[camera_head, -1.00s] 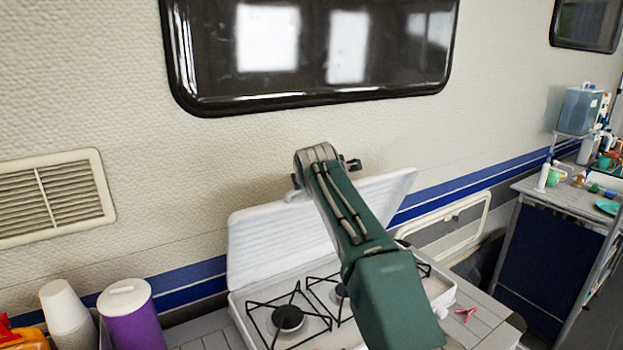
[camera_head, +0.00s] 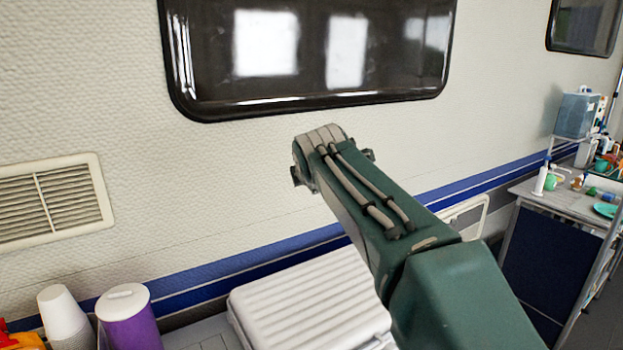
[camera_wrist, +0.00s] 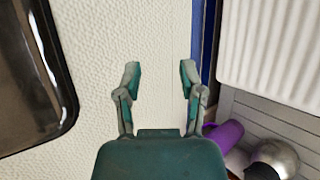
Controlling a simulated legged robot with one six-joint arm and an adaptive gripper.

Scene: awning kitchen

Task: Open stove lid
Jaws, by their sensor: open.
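The stove's white ribbed lid (camera_head: 305,300) lies down over the stove in the head view, and no burners show. My arm covers its right side. The lid also shows at the upper right of the wrist view (camera_wrist: 268,50). My gripper (camera_wrist: 160,76) is open and empty in the wrist view, with its fingers in front of the cream wall. It is to the left of the lid in that view and apart from it. In the head view, my arm hides the gripper's fingers.
A purple canister (camera_head: 130,318) and stacked white cups (camera_head: 64,315) stand left of the stove. A dark window (camera_head: 310,50) and a vent (camera_head: 50,203) are on the wall. A rounded silver object (camera_wrist: 275,158) is near the canister in the wrist view. A cluttered counter (camera_head: 570,195) stands at right.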

